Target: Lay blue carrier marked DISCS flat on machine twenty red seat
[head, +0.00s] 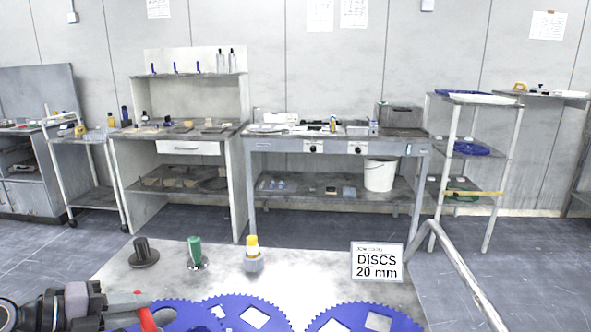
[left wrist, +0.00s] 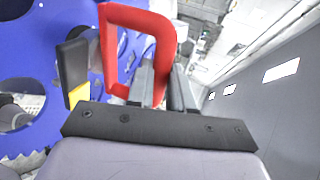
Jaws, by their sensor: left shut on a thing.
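My left gripper (head: 125,308) is at the lower left of the head view, shut on a red loop handle (head: 147,319). The handle also shows large in the left wrist view (left wrist: 108,50), between the fingers. Blue toothed carriers with cut-out holes lie along the bottom edge: one beside the gripper (head: 185,314), a middle one (head: 236,309) and a right one (head: 346,317). Blue carrier surface (left wrist: 40,65) fills the left of the wrist view; whether the handle joins it I cannot tell. A white sign (head: 377,262) reads DISCS 20 mm. No red seat shows. My right gripper is out of view.
The grey tabletop (head: 310,285) holds a dark knob (head: 143,252), a green-topped piece (head: 194,252) and a yellow-topped piece (head: 253,254). A pale rail (head: 460,265) runs at the right. Behind open floor stand a workbench (head: 340,147) and a shelf rack (head: 468,150).

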